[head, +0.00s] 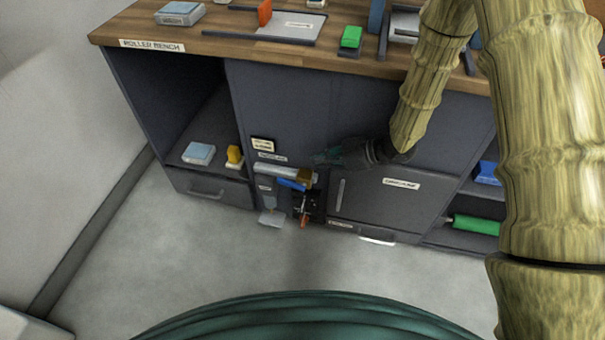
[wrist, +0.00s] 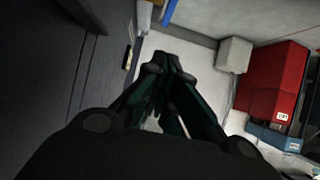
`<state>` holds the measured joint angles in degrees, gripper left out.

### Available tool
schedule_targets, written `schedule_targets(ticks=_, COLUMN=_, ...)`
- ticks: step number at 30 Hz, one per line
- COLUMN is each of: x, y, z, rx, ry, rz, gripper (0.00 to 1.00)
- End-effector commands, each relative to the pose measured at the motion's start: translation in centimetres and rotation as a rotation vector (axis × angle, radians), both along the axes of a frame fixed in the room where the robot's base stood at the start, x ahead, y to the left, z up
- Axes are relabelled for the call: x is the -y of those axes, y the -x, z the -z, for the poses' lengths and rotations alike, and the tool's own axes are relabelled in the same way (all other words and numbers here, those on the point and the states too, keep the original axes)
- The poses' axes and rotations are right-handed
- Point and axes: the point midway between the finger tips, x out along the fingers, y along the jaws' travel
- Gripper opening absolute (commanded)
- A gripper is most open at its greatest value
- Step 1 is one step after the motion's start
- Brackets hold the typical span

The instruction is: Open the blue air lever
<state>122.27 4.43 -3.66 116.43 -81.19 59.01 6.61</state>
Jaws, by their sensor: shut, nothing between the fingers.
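The blue lever (head: 291,185) is a short bar on the front of the bench, low down, just under a pale grey horizontal cylinder (head: 275,171). It lies nearly level, its right end slightly lower. My gripper (head: 320,157) is dark green and shut with nothing in it. In the head view it is above and right of the lever, apart from it in the picture; the depth between them is hard to judge. In the wrist view the closed fingertips (wrist: 172,65) point away over the pale floor, and I cannot make out the lever there.
Below the lever are an orange-handled part (head: 304,220) and a pale tray-like piece (head: 271,218). A labelled drawer front (head: 385,195) is to the right. An open shelf with a yellow block (head: 235,156) is to the left. The floor (head: 180,270) in front is clear.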

Motion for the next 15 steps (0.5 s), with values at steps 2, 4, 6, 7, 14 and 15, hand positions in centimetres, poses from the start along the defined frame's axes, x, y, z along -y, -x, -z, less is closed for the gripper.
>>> schedule_targets(ticks=2, x=-0.6, y=-0.1, z=0.5, rx=-0.001, ry=0.0, rz=-0.002, gripper=0.0)
schedule_targets(ticks=4, x=-1.4, y=-0.4, z=1.0, rx=-0.001, ry=0.0, rz=0.0, gripper=0.0)
schedule_targets(ticks=6, x=-2.3, y=-0.7, z=1.6, rx=0.0, ry=-0.001, rz=-0.001, gripper=0.0)
schedule_targets(ticks=7, x=-2.7, y=-0.8, z=1.9, rx=0.0, ry=0.0, rz=-0.001, gripper=0.0)
schedule_targets(ticks=14, x=-5.8, y=-1.8, z=3.9, rx=-0.001, ry=0.0, rz=0.001, gripper=0.0)
schedule_targets(ticks=15, x=-6.4, y=-2.0, z=4.2, rx=-0.001, ry=0.0, rz=0.0, gripper=0.0)
